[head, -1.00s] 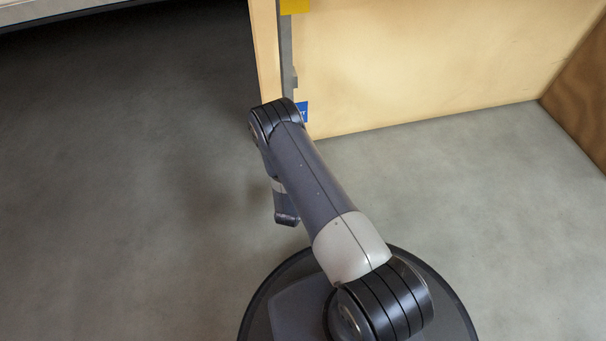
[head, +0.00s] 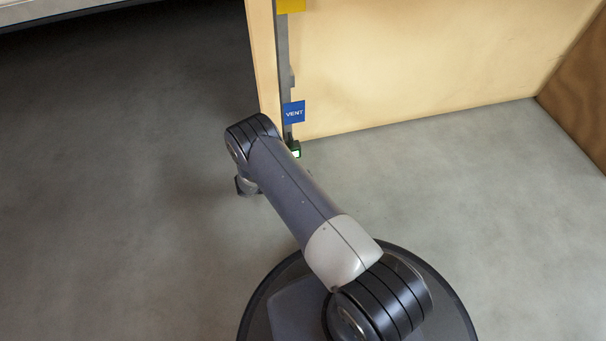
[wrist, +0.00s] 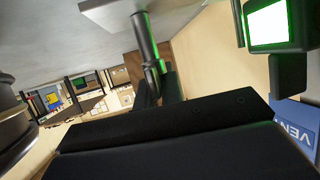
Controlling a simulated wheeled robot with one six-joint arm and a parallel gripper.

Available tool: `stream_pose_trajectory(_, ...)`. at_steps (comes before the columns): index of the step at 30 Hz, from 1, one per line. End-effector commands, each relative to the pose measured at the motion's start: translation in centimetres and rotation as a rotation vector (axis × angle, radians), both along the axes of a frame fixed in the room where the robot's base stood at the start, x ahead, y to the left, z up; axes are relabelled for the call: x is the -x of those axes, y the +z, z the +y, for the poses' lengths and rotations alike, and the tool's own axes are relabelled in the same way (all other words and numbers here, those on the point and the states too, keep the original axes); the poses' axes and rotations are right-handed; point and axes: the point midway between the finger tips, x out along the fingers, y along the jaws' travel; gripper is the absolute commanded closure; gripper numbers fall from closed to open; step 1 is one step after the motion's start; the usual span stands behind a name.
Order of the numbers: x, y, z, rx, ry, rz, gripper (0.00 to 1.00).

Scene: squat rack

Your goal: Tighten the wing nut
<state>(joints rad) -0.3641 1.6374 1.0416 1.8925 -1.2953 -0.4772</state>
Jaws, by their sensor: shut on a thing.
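In the head view my arm hides the gripper and the wing nut.
A blue VENT sign (head: 293,112) is on a grey upright (head: 283,60) by the tan panel (head: 400,60). A small green-lit device (head: 295,149) is below; a lit green screen (wrist: 280,24) shows near my gripper in the wrist view. Grey floor (head: 110,180) is open at left.

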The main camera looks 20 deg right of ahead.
Motion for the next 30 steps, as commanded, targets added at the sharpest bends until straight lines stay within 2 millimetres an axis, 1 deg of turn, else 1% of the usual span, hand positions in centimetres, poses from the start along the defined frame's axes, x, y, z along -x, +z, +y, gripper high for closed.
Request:
stream_pose_trajectory(1, 0.17, -0.64, 0.14, -0.011, -0.030, 0.004, 1.00)
stream_pose_trajectory(6, 0.28, -0.66, 0.12, -0.012, -0.124, 0.003, 1.00)
stream_pose_trajectory(12, 0.37, -0.63, 0.09, -0.010, -0.188, 0.004, 1.00)
stream_pose_trajectory(29, 0.45, -0.61, 0.08, -0.011, -0.216, 0.003, 1.00)
stream_pose_trajectory(30, 0.45, -0.61, 0.08, -0.011, -0.216, 0.003, 0.89)
